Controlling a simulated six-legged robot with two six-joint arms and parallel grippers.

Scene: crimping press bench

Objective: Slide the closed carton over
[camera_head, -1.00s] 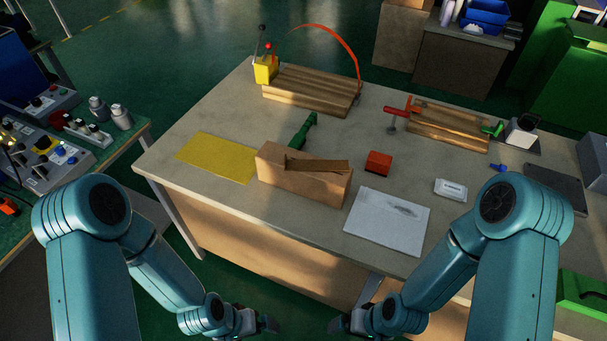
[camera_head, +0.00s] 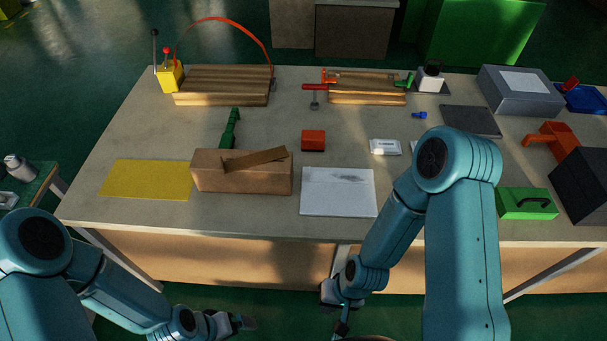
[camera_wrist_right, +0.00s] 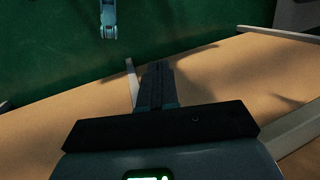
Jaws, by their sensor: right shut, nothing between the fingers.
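The carton (camera_head: 240,178) is a brown cardboard box on the bench's near left part, with a strip-like brown flap (camera_head: 254,160) lying slanted along its top. The yellow mat (camera_head: 146,180) lies flat just left of it. My right gripper (camera_head: 343,327) hangs in front of the bench's near edge, below and right of the carton, apart from it. In the right wrist view its fingers (camera_wrist_right: 156,84) are together and empty. My left gripper (camera_head: 245,323) is low in front of the bench, also away from the carton; its jaws are too small to read.
A green tool (camera_head: 231,130) stands close behind the carton. A red block (camera_head: 313,140) and white sheet (camera_head: 338,192) are to its right. Wooden fixtures (camera_head: 222,86) line the back. A green case (camera_head: 527,203) and grey box (camera_head: 521,90) are at right.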

